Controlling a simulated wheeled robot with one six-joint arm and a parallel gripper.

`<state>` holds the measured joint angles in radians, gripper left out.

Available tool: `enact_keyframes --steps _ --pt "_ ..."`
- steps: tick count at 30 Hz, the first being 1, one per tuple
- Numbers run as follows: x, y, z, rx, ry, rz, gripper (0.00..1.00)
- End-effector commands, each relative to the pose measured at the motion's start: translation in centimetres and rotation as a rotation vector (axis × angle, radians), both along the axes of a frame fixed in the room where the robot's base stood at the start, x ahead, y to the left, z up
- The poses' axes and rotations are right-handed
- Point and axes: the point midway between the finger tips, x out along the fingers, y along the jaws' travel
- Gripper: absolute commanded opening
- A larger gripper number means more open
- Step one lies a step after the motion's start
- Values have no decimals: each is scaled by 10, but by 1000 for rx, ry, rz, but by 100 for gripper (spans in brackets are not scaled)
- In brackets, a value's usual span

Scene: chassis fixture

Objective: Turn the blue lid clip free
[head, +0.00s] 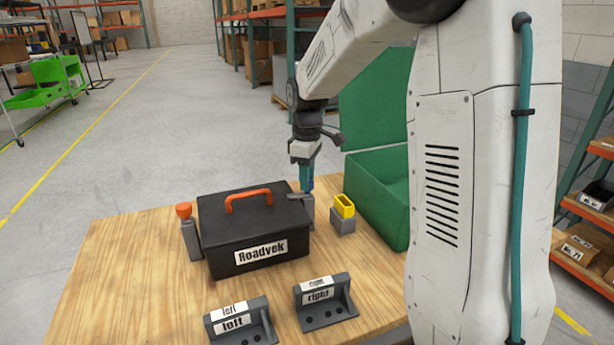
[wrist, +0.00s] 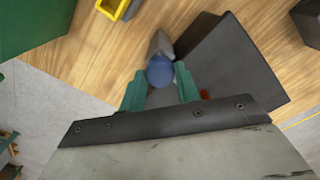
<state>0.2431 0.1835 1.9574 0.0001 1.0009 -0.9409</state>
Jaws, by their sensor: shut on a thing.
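A black box (head: 255,240) labelled "Roadvek" with an orange handle (head: 248,198) sits on the wooden table. The blue lid clip (wrist: 160,71) stands at the box's right side, above a grey post (head: 308,209). My gripper (head: 304,177) points down over it and is shut on the blue clip, with one teal finger on each side in the wrist view. In the head view the fingers hide most of the clip. An orange clip (head: 183,210) tops a grey post (head: 192,240) at the box's left side.
A yellow piece (head: 345,206) sits on a grey block (head: 342,222) close right of the clip. An open green case (head: 378,190) stands further right. Brackets labelled left (head: 240,322) and right (head: 325,303) stand in front. The table's left part is clear.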

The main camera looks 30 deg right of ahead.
Motion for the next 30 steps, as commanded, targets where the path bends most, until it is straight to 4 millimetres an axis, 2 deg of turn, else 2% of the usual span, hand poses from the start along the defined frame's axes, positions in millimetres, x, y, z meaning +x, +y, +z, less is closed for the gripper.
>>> enact_keyframes --steps 30 --pt "0 0 1 0 -1 -917 9"
